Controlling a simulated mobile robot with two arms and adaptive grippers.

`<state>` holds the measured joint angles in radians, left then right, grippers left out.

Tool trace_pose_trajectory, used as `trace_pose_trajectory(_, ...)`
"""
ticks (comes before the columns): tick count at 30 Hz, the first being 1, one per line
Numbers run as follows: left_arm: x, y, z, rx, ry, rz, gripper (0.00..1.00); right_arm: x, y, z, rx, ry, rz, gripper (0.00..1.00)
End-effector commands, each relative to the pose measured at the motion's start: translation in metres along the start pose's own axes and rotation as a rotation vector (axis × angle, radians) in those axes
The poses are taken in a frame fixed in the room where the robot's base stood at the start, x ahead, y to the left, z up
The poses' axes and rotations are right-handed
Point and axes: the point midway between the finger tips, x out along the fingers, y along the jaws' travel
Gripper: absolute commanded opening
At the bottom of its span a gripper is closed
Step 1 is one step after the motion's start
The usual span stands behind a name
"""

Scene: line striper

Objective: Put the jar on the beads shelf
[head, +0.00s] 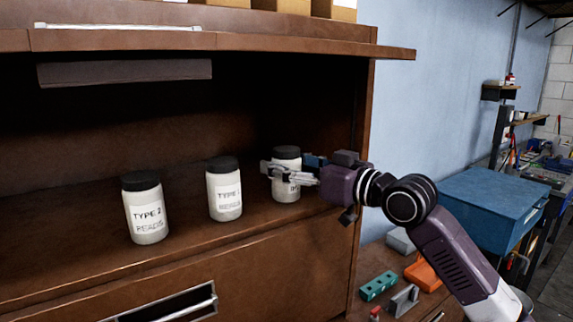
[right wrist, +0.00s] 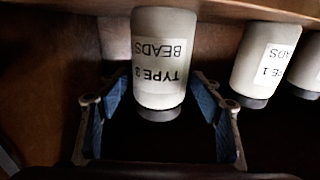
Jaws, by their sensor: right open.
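Three white jars with black lids stand upright in a row on the brown wooden shelf (head: 185,210). The left jar (head: 147,210) is labelled TYPE 2 BEADS and the middle jar (head: 224,190) TYPE 1 BEADS. My right gripper (head: 280,175) is at the right jar (head: 287,158), its fingers covering part of that jar and its label. In the right wrist view this jar (right wrist: 160,50) appears upside down between the open fingers (right wrist: 160,95), with a gap on each side; its label looks like TYPE 3 BEADS. My left gripper is not in view.
A cabinet top (head: 240,42) overhangs the dark recess behind the jars. The recess's right side wall (head: 364,135) is close to my right gripper. Below right lie a green block (head: 378,286) and an orange item (head: 422,276). A blue box (head: 490,205) stands farther right.

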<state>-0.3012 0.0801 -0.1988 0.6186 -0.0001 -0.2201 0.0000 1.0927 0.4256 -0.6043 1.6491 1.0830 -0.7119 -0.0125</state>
Motion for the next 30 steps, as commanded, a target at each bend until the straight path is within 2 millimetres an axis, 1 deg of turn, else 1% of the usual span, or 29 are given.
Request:
trace_pose_trajectory(5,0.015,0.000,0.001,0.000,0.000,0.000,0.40,-0.025,0.002,0.005,-0.003,0.000,0.004,0.60)
trace_pose_trajectory(12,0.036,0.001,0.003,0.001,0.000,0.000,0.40,-0.078,0.002,0.005,-0.003,0.001,0.004,0.60)
trace_pose_trajectory(15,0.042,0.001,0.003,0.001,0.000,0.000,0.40,-0.095,0.001,0.004,-0.003,-0.001,0.004,0.60)
trace_pose_trajectory(18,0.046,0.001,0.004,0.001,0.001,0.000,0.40,-0.108,0.001,0.003,-0.002,0.000,0.003,0.60)
trace_pose_trajectory(23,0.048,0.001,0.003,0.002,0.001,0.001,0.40,-0.118,0.001,0.002,-0.001,-0.001,0.001,0.60)
trace_pose_trajectory(30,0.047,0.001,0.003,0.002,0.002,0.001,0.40,-0.119,0.000,0.001,0.000,-0.001,0.000,0.60)
